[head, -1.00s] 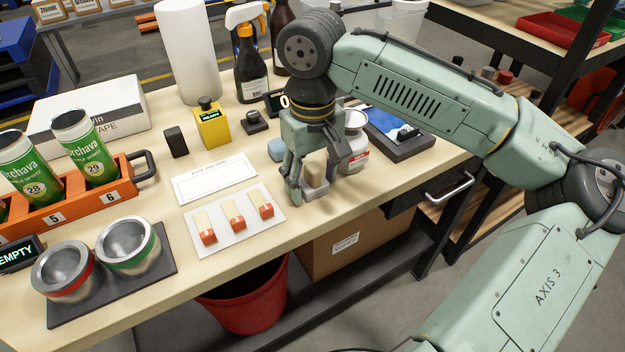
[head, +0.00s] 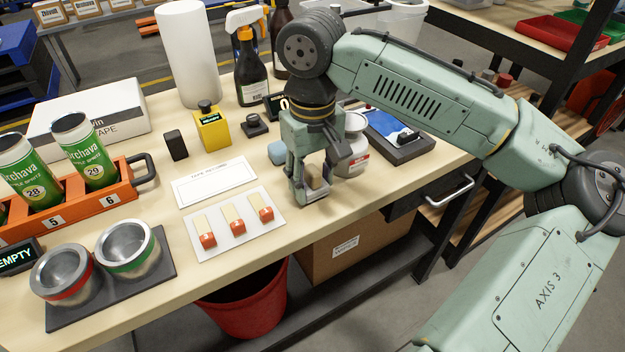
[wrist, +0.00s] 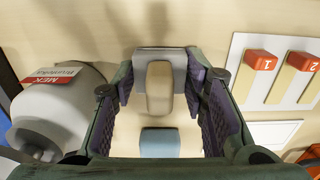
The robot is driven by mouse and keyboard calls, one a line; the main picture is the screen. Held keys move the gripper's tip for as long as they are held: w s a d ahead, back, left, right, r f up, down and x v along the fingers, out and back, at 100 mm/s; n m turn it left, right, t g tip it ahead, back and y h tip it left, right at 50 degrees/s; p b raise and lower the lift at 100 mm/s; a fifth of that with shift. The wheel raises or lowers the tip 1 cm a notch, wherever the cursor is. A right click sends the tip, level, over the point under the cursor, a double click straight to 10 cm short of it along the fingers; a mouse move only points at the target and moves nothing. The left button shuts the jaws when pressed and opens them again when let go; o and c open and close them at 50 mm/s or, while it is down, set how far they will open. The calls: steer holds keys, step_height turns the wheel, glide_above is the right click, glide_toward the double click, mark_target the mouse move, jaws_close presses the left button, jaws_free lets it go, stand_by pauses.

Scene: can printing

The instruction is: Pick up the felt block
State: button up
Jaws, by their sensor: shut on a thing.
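The felt block, a grey piece with a tan, rounded grip on it, is between my fingertips in the wrist view (wrist: 160,88). It also shows in the head view (head: 316,184), low at the worktable's front part and partly covered by the fingers. My gripper (head: 311,190) points down and is shut on the block, with a finger on either side of it in the wrist view (wrist: 161,68). I cannot tell any clear gap between the block and the tabletop.
A blue block (head: 277,152) sits just behind my gripper. A white jar (head: 354,145) stands close on its right. A white card with red-tipped pieces (head: 198,252) lies to the left. The table's front edge is near.

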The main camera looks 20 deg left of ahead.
steer(key=shift+r, duration=0.35)
step_height(320, 180, up, 2)
steer(key=shift+r+b, duration=0.1)
steer(key=shift+b, duration=0.35)
steer(key=s+a+b, duration=0.1)
steer(key=s+a, duration=0.1)
steer(key=a, duration=0.2)
steer(key=s+a+r+b, duration=0.1)
steer(key=s+a, duration=0.2)
steer(key=a, duration=0.2)
steer(key=s+a+b, duration=0.1)
steer(key=s+a, duration=0.2)
steer(key=a, duration=0.1)
steer(key=shift+s+a+r, duration=0.25)
steer(key=shift+a+r, duration=0.05)
steer(key=shift+r, duration=0.05)
